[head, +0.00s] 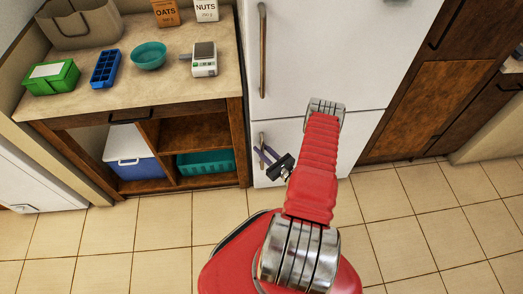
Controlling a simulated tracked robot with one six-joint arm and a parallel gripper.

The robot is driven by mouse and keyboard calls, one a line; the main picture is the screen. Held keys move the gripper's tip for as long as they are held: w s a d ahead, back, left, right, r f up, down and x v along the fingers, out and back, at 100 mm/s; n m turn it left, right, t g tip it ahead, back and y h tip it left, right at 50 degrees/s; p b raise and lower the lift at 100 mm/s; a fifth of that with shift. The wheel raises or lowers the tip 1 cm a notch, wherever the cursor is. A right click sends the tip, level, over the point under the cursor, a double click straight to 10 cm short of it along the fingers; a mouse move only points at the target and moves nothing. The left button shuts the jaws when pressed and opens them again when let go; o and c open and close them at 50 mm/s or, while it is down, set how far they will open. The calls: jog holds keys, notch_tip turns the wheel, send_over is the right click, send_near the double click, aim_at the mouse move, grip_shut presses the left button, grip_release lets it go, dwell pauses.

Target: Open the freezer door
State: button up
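A white fridge-freezer stands at the centre back. Its upper door (330,50) has a long vertical metal handle (262,50) at its left edge. Its lower door (360,135) has a shorter vertical handle (262,142) at the left. Both doors look shut. My red arm hides part of the lower door.
A counter (110,85) on the left holds a green box (52,78), a blue tray (105,68), a teal bowl (149,55) and a scale (204,60). A cooler (130,155) and a teal basket (205,163) sit below. The tiled floor (430,220) is clear.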

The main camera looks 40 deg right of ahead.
jog(key=shift+c, duration=0.2)
grip_shut()
jog(key=shift+a, duration=0.1)
jog(key=shift+s, duration=0.15)
